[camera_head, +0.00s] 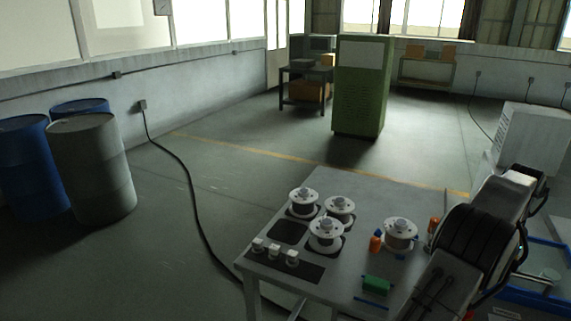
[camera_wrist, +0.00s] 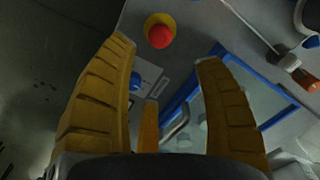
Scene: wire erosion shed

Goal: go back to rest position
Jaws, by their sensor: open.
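A red button on a yellow base (camera_wrist: 160,33) shows beyond the fingertips. A blue-edged frame (camera_wrist: 183,92) and a pale surface inside it lie beyond the fingers to the right. In the head view my arm (camera_head: 480,240) reaches across the right side of the grey table (camera_head: 350,190). My fingers cannot be made out in the head view.
White spools (camera_head: 303,201) stand on dark pads on the table, with another spool (camera_head: 399,233) further right. An orange bottle (camera_head: 376,241) and a green block (camera_head: 376,285) are near my arm. Drums (camera_head: 93,168) stand at left. A cable (camera_head: 190,190) crosses the otherwise open floor.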

